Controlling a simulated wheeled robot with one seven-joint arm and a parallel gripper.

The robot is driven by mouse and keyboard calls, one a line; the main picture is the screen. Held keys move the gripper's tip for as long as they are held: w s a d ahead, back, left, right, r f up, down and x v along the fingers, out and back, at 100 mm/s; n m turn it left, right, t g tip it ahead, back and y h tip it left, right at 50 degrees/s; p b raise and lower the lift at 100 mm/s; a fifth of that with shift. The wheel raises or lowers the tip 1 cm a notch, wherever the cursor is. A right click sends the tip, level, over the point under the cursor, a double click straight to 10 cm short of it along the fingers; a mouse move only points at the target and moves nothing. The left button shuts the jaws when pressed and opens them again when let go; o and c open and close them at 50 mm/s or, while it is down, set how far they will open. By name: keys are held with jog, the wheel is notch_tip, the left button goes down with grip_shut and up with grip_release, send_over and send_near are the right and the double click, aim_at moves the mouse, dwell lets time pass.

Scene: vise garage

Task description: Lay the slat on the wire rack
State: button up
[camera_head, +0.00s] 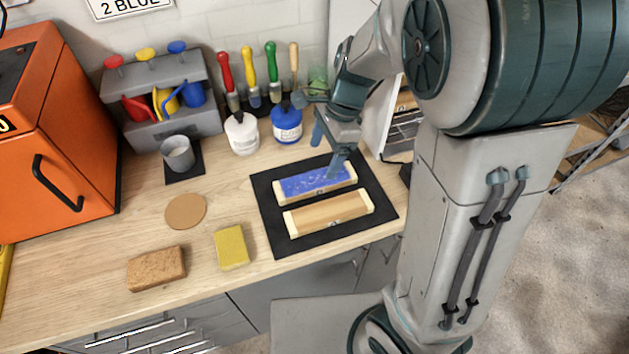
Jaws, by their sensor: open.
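Two slats with cream ends lie side by side on a black mat (268,215) on the bench. The far slat (305,184) has a blue, unevenly coated top. The near slat (325,214) has a bare wood top. My gripper (338,168) is open, with its fingers down at the right part of the blue slat. It covers part of that slat, and I cannot tell whether it touches it. A wire-like grid (404,124) shows partly behind my arm at the right. It may be the wire rack, but most of it is hidden.
White (242,134) and blue (287,124) pots stand behind the mat, below several upright brushes (248,80). A metal cup (178,154), cork disc (186,211), yellow sponge (231,247) and brown block (156,268) are to the left. An orange cabinet (70,130) stands far left.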

aim_at(315, 180)
jog(key=x, duration=0.8)
jog(key=shift+w+d+f, duration=0.1)
jog(key=shift+w+d, duration=0.05)
jog(key=shift+d, duration=0.05)
jog(key=c, duration=1.2)
jog(key=shift+c, duration=0.2)
